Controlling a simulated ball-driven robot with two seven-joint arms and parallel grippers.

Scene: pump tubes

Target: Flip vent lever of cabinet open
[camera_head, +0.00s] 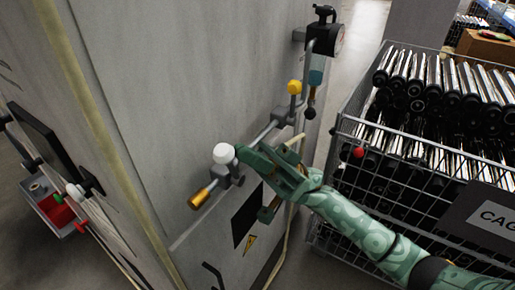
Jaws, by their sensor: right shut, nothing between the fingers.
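The grey cabinet (180,70) fills the left and middle of the head view. A pipe (262,133) with fittings runs along its right face. At its near end are a white round knob (223,154) and a brass-coloured end piece (201,196). A yellow knob (295,87) stands further along. No label shows which of these is the vent lever. My right gripper (243,157) is shut and empty, its tip right beside the white knob; I cannot tell whether they touch. My left gripper is out of view.
A wire cage (345,118) full of black-ended tubes stands close on the right, beside my right arm. A red ball (359,152) shows at its near side. A black gauge (326,36) sits at the pipe's far end. A pale hose (284,232) hangs below my gripper.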

